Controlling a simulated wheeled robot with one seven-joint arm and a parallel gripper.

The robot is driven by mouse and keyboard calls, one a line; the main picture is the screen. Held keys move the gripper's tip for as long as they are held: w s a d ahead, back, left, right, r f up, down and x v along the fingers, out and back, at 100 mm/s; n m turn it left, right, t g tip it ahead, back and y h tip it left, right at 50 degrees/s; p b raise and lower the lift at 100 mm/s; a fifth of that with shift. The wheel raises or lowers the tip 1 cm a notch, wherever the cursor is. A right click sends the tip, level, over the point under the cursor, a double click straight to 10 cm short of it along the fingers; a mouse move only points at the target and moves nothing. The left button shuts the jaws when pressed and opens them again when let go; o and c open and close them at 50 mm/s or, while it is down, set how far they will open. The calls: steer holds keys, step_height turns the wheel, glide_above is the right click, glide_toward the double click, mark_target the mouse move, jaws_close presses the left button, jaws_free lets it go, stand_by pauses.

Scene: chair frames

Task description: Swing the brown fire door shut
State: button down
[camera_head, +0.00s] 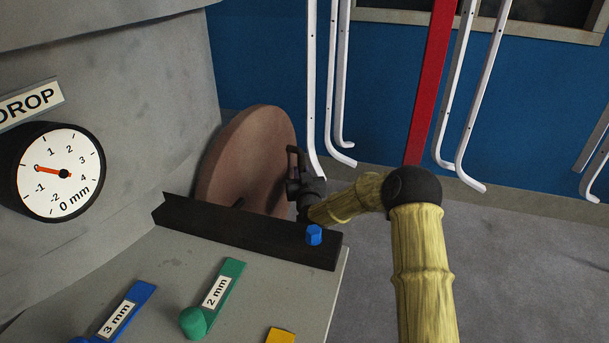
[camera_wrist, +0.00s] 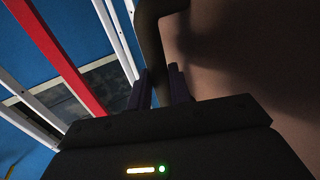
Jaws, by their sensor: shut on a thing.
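The brown fire door (camera_head: 238,160) is a thick round disc. It stands on edge beside the grey machine body, behind the dark ledge, which hides its lower part. In the wrist view its brown face (camera_wrist: 250,55) fills the right side. A dark bar handle (camera_wrist: 150,35) stands out from that face. My gripper (camera_head: 295,172) is at the door's right edge, shut on this handle. In the wrist view the fingers (camera_wrist: 160,88) sit on either side of the bar. The opening that the door covers is not clearly visible.
A dark ledge (camera_head: 245,232) with a blue knob (camera_head: 314,235) lies just below my gripper. A dial (camera_head: 62,172) and coloured levers (camera_head: 216,297) are at left. White rails (camera_head: 484,95) and a red bar (camera_head: 432,85) hang before the blue wall. The grey floor (camera_head: 535,260) at right is clear.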

steer(key=shift+w+a+b, duration=0.15)
steer(key=shift+w+a, duration=0.3)
steer(key=shift+a, duration=0.4)
steer(key=shift+w+a+b, duration=0.15)
steer(key=shift+w+a, duration=0.3)
steer(key=shift+a, duration=0.35)
steer(key=c, duration=1.2)
jaws_free()
steer(key=shift+c, duration=0.2)
steer(key=shift+o, duration=0.2)
steer(key=s+d+b, duration=0.1)
steer(key=s+d, duration=0.1)
steer(key=s, duration=1.5)
steer(key=shift+d, duration=0.15)
steer(key=shift+s, duration=0.1)
